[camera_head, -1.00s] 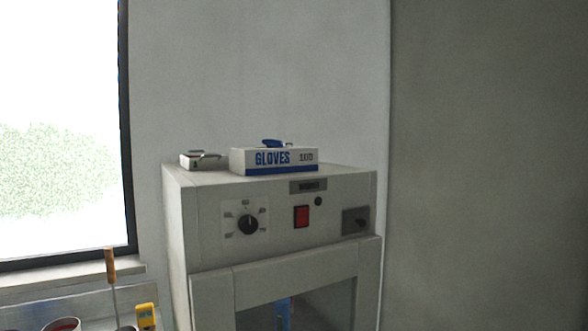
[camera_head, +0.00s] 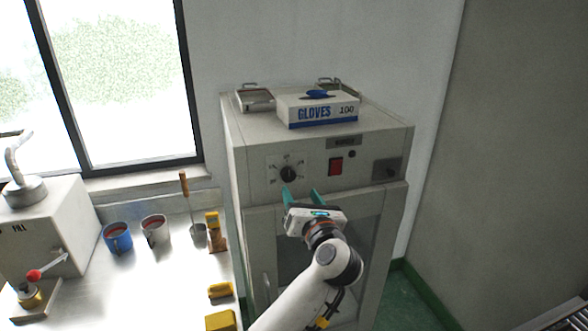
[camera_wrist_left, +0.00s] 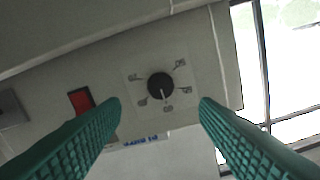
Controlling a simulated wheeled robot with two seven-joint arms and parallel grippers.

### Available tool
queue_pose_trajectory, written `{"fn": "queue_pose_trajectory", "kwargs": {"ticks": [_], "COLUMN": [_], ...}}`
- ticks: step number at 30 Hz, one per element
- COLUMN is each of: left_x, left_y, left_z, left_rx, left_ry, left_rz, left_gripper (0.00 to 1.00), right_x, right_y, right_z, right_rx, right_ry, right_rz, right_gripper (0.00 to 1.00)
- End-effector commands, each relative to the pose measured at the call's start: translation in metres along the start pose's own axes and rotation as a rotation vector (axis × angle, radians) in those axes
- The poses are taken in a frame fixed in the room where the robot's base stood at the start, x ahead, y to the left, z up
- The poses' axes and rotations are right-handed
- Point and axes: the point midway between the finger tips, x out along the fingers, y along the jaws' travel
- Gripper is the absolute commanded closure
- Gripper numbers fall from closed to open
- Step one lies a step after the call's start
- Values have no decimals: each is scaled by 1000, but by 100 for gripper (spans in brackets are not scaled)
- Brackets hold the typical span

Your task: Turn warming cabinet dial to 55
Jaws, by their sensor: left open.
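The warming cabinet (camera_head: 262,222) is a tall grey box with a glass door. Its black round dial (camera_head: 288,174) sits on a pale marked plate at the left of the front panel. The dial also shows in the left wrist view (camera_wrist_left: 160,86), with a light pointer line and marks around it too small to read. My left gripper (camera_head: 301,192) is open, its two teal fingers pointing at the panel just below the dial. In the left wrist view the dial lies between and beyond the fingertips (camera_wrist_left: 160,104), apart from both. My right gripper is not in view.
A red switch (camera_head: 335,166) is right of the dial. A glove box (camera_head: 318,110) and metal trays (camera_head: 255,100) lie on the cabinet top. On the steel bench at left stand a blue mug (camera_head: 117,238), a pale mug (camera_head: 155,230) and a wax machine (camera_head: 45,228).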

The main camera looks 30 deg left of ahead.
Motion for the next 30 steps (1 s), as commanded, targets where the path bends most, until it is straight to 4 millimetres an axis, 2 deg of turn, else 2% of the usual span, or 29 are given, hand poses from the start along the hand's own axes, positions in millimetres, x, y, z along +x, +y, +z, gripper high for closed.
{"fn": "queue_pose_trajectory", "kwargs": {"ticks": [1, 6, 12, 18, 25, 30], "left_x": [12, 47, 74, 84, 85, 84], "left_y": [-3, -3, -2, -1, -1, -1], "left_z": [-6, -6, -4, -1, 0, 0], "left_rx": [6, 5, 4, 1, 0, 0], "left_ry": [1, 1, 0, 0, 0, 0], "left_rz": [-5, -5, -3, -1, -1, -1], "left_gripper": [45, 45, 45, 45, 45, 71], "right_x": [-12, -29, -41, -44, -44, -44], "right_y": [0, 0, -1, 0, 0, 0], "right_z": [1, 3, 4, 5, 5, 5], "right_rx": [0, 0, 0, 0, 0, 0], "right_ry": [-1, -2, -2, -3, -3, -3], "right_rz": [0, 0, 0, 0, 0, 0], "right_gripper": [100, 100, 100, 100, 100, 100]}}
